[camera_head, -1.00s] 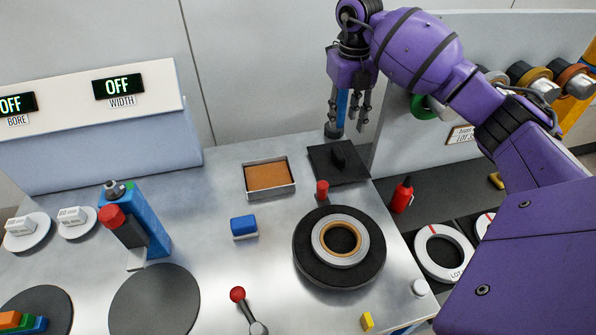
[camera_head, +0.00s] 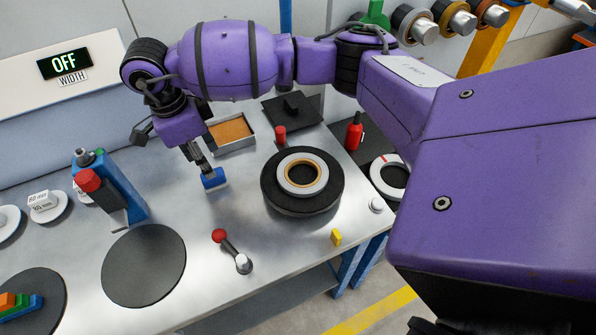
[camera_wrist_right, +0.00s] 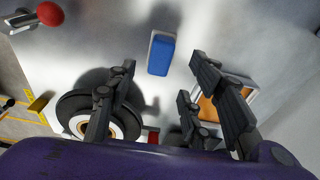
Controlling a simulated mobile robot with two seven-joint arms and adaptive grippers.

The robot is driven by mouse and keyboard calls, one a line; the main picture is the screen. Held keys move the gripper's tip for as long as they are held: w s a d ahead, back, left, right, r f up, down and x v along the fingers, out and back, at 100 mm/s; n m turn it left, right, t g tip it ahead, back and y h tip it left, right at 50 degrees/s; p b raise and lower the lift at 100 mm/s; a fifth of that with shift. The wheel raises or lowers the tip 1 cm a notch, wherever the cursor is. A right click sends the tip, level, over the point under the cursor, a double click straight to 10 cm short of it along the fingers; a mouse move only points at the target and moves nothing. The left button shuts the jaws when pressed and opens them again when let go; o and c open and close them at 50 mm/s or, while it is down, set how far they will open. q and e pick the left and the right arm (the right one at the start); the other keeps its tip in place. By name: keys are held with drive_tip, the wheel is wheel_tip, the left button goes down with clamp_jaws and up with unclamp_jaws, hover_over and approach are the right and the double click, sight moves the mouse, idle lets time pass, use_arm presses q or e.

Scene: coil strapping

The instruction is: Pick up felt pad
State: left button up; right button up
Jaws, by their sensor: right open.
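The felt pad is most likely the small blue block (camera_head: 214,180) with a pale underside, lying flat on the metal bench. It also shows in the right wrist view (camera_wrist_right: 161,54), just ahead of the fingers and between their lines. My right gripper (camera_head: 202,168) points down close above the blue block and partly covers it in the head view. In the right wrist view the right gripper (camera_wrist_right: 162,72) has its fingers spread wide, with nothing between them. I cannot tell the exact height left above the block. My left gripper is out of view.
A tray with a brown surface (camera_head: 233,132) lies behind the block. A red-knobbed lever (camera_head: 219,236) is in front. A blue post device (camera_head: 122,188) stands left.

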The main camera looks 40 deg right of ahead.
sight(214, 179)
drive_tip(key=shift+s+f, duration=0.15)
drive_tip(key=shift+f, duration=0.65)
drive_tip(key=f, duration=0.4)
drive_tip(key=shift+d+f+p, duration=0.25)
drive_tip(key=shift+f+p, duration=0.1)
drive_tip(key=shift+f, duration=0.05)
drive_tip(key=shift+r, duration=0.1)
clamp_jaws()
